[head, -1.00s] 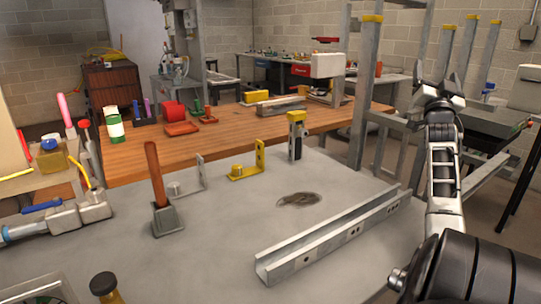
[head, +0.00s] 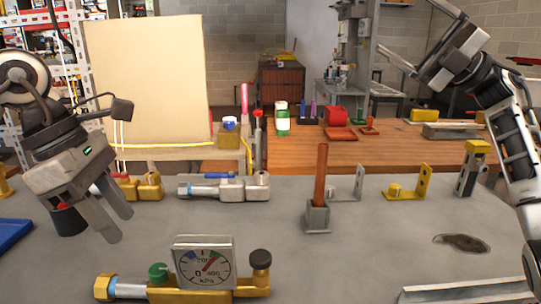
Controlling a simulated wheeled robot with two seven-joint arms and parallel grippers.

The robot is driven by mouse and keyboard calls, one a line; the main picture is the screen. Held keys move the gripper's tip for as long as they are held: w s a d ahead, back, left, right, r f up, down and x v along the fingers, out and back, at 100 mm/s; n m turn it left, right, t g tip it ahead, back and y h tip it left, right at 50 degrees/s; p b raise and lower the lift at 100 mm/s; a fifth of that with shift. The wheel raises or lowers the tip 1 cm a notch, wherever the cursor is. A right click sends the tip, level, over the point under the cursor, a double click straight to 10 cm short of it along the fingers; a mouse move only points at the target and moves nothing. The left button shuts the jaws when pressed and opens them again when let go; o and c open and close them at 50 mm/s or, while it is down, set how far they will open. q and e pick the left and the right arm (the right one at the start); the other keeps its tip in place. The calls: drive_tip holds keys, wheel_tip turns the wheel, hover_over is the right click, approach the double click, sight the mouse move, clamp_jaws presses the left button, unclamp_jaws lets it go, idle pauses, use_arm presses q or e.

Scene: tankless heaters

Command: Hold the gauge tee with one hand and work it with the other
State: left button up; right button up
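The gauge tee lies on the grey bench at the bottom of the head view. Its square dial gauge (head: 204,263) stands upright on a brass body (head: 200,296). It has a green knob (head: 158,272), a black knob (head: 260,260) and a brass hex end (head: 105,287) at the left. The bottom of the body is cut off. My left gripper (head: 118,227) is above and left of the gauge, pointing down, its two fingers apart with nothing between them. My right gripper (head: 418,30) is raised at the upper right, fingers wide apart and empty, far from the tee.
Another fitting with a blue lever (head: 225,187) lies behind the tee. A wooden-handled tool (head: 320,180) stands right of it. A yellow bracket (head: 408,188) and a metal channel (head: 470,291) are farther right. A blue tray (head: 12,233) is at the left edge. Bare bench lies right of the gauge.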

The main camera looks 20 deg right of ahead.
drive_tip(key=a+f+n+g+h, duration=0.35)
drive_tip(key=a+g, duration=0.25)
drive_tip(key=a, duration=0.3)
drive_tip(key=m+g+h, duration=0.4)
drive_tip(key=g+h, duration=0.1)
drive_tip(key=h, duration=1.2)
approach(207, 266)
drive_tip(key=f, duration=0.4)
drive_tip(key=w+f, duration=0.1)
drive_tip(key=f, duration=0.3)
drive_tip(key=w+f, duration=0.1)
drive_tip(key=f, duration=0.3)
drive_tip(key=shift+w+f, duration=0.1)
drive_tip(key=shift+w, duration=0.1)
